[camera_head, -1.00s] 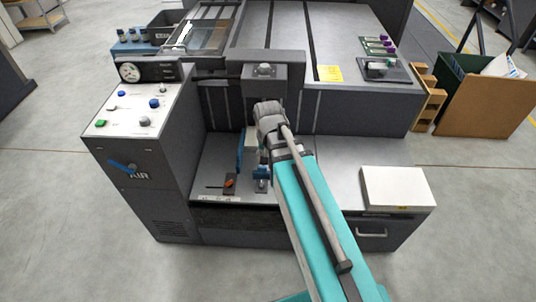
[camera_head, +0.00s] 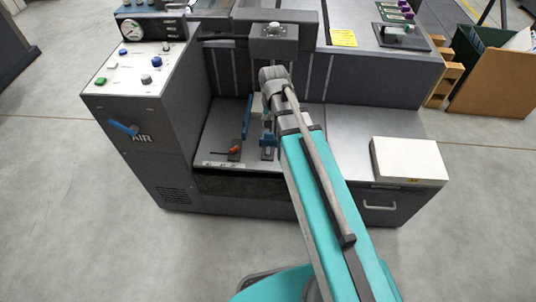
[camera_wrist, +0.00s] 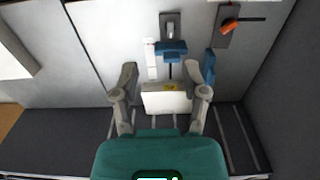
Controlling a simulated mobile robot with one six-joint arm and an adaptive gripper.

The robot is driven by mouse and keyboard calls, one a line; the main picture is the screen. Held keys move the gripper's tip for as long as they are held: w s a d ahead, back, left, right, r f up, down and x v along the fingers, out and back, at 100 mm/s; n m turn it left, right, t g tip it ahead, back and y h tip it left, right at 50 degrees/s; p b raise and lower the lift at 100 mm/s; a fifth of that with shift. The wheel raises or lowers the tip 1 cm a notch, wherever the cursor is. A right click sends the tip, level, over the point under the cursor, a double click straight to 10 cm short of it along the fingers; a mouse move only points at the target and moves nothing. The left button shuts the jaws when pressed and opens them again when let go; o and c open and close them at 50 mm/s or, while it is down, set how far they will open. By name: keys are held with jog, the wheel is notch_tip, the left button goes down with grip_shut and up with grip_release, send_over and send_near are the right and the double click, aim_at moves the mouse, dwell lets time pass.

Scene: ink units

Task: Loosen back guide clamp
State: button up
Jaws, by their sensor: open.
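My gripper (camera_wrist: 165,82) is open, its two fingers spread wide in the wrist view. A white block with a yellow label (camera_wrist: 165,102) shows between the fingers; I cannot tell whether they touch it. Just beyond the fingertips is a blue clamp-like piece (camera_wrist: 171,50) at a slotted plate (camera_wrist: 170,24). It also shows in the head view (camera_head: 268,142), left of my arm. An orange lever (camera_wrist: 229,25) sits on a second slotted plate, also seen in the head view (camera_head: 235,149). I cannot tell which piece is the back guide clamp. My arm hides most of the gripper in the head view.
A blue upright guide (camera_head: 247,118) stands close to the right finger in the wrist view. The AIR control cabinet (camera_head: 150,130) bounds the bench on the left. A white box (camera_head: 408,159) lies on the right. The floor in front is clear.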

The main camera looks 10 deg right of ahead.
jog(key=b, duration=0.9)
send_over(268, 150)
notch_tip(268, 150, down, 10)
jog(key=shift+f, duration=0.25)
notch_tip(268, 150, down, 14)
jog(key=b, duration=1.3)
jog(key=shift+r+b, duration=0.25)
jog(key=shift+b, duration=0.05)
jog(key=shift+c, duration=0.2)
grip_shut()
